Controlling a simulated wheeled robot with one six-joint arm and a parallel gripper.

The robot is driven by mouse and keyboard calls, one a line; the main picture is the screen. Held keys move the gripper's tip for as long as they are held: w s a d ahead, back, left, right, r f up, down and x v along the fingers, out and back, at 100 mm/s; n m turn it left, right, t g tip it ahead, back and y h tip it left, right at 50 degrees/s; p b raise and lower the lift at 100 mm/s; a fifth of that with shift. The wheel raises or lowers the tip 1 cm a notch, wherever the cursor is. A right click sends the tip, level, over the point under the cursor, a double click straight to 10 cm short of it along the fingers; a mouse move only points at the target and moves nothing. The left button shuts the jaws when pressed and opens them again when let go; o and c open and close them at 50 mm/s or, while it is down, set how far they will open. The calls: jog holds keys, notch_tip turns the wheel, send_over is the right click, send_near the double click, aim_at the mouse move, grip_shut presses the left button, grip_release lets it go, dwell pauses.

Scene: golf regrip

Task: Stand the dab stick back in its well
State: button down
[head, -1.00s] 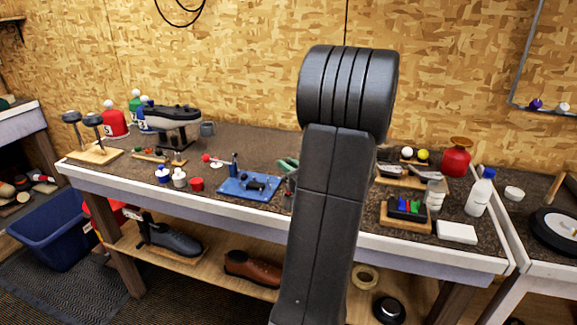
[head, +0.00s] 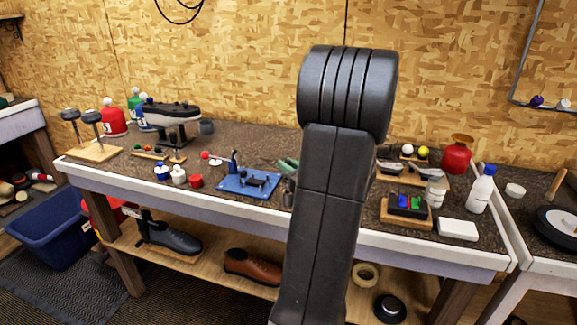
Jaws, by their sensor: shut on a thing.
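My arm rises through the middle of the head view, and my gripper is hidden behind it or out of frame. I cannot identify the dab stick for sure. A small red-tipped thing (head: 205,155) lies on the bench, left of the blue tray. I cannot tell which of these, if any, is the well.
A blue tray (head: 232,187) with small tools sits left of my arm. To the right are a wooden block with a black holder (head: 405,214), a white bottle (head: 481,190), a white block (head: 457,230) and a red flask (head: 457,157). Shoes (head: 252,268) lie on the lower shelf.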

jog(key=shift+f, duration=0.15)
jog(key=shift+f+b, duration=0.5)
jog(key=shift+b, duration=0.15)
jog(key=shift+f, duration=0.1)
jog(key=c, duration=1.3)
grip_release()
jog(key=shift+r+p, duration=2.95)
jog(key=shift+r, duration=1.1)
